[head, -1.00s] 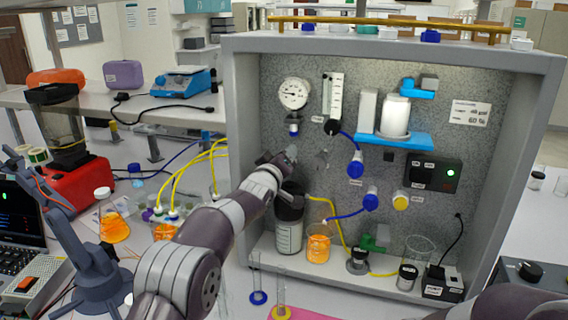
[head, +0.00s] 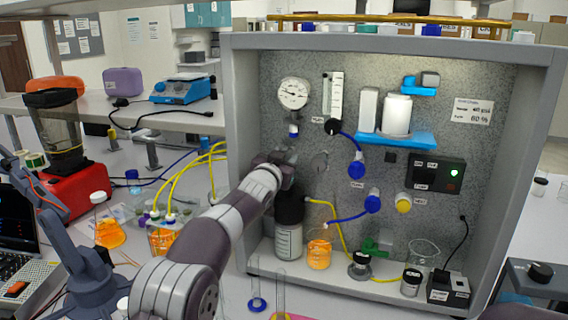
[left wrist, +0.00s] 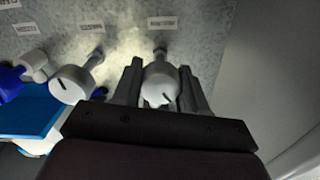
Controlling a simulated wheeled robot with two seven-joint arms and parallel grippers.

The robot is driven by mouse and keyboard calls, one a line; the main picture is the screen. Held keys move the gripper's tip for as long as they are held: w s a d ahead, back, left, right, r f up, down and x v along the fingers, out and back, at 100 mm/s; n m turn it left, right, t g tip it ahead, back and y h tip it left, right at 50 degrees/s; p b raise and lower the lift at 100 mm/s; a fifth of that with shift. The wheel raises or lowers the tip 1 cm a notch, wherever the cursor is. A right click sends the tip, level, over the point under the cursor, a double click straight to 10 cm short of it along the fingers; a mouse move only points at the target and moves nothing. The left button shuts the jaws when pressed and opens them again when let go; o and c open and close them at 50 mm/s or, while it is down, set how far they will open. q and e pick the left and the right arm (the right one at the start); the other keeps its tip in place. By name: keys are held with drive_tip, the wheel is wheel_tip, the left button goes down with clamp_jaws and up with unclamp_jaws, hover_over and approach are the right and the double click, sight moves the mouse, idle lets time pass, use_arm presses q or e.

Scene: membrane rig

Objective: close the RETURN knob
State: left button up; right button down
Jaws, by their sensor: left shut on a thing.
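My left gripper (head: 286,157) reaches to the left part of the speckled panel, below the round gauge (head: 294,93). In the left wrist view its two dark fingers stand on either side of a light grey round knob (left wrist: 160,84) with a dark slot mark, shut on it. A label (left wrist: 162,23) above this knob is too blurred to read, so I cannot tell whether it says RETURN. My right gripper is out of view.
A blue shelf (head: 394,140) with white containers juts from the panel, right of the gripper. Below stand a dark-capped bottle (head: 288,238) and an orange beaker (head: 319,255). The grey rig frame (head: 240,160) rises close on the left. Hoses cross the lower panel.

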use_arm(q)
drive_tip(key=m+b, duration=0.1)
drive_tip(key=m, duration=0.2)
drive_tip(key=shift+f+m, duration=0.1)
drive_tip(key=shift+m, duration=0.2)
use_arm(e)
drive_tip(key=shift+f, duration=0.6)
use_arm(q)
drive_tip(key=shift+m+b, duration=0.3)
drive_tip(key=shift+m, duration=1.1)
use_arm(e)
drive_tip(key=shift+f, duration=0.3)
use_arm(q)
drive_tip(key=o, duration=1.1)
drive_tip(key=shift+c, duration=0.2)
